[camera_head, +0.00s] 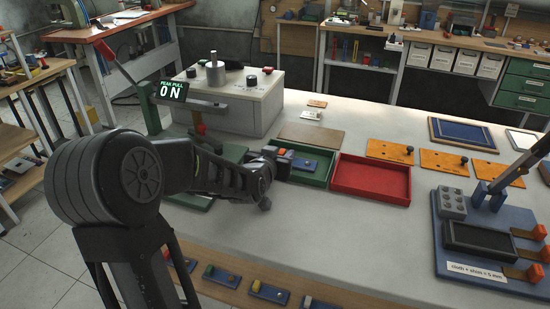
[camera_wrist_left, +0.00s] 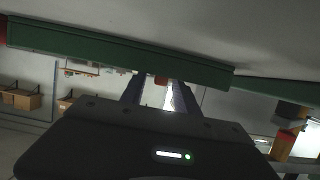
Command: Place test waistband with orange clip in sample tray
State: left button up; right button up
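A blue strip (camera_head: 312,165) with a small orange spot lies in the green tray (camera_head: 318,183), partly hidden by my left arm. I cannot tell for sure that it is the test waistband. My left gripper (camera_head: 280,160) is at the green tray's left end, its fingertips hard to make out there. A small orange piece (camera_head: 281,151) shows beside it. In the left wrist view my left gripper (camera_wrist_left: 158,88) has its fingers apart below the green tray's wall (camera_wrist_left: 110,45). A small orange-red piece (camera_wrist_left: 161,79) shows between the fingertips; contact is unclear. My right gripper is out of view.
A red tray (camera_head: 372,179) stands right of the green one. A control box (camera_head: 235,103) is behind my arm. Orange plates (camera_head: 392,152) lie behind the red tray. A blue fixture (camera_head: 500,227) stands far right. Several small blue strips (camera_head: 268,291) line the front ledge. The table's front middle is clear.

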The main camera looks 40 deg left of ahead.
pick_arm(q)
jog(key=shift+s+f+p, duration=0.2)
jog(key=shift+f+p, duration=0.15)
jog(key=shift+f, duration=0.2)
jog(key=shift+w+r+p, duration=0.1)
jog(key=shift+r+p, duration=0.25)
jog(key=shift+p, duration=0.15)
jog(key=v, duration=0.9)
jog(key=shift+w+a+r, duration=0.1)
jog(key=shift+r, duration=0.1)
jog(key=shift+b+v, duration=0.9)
jog(key=shift+b, duration=0.05)
jog(key=shift+s+d+r, duration=0.25)
jog(key=shift+s+d, duration=0.05)
jog(key=shift+s, duration=0.2)
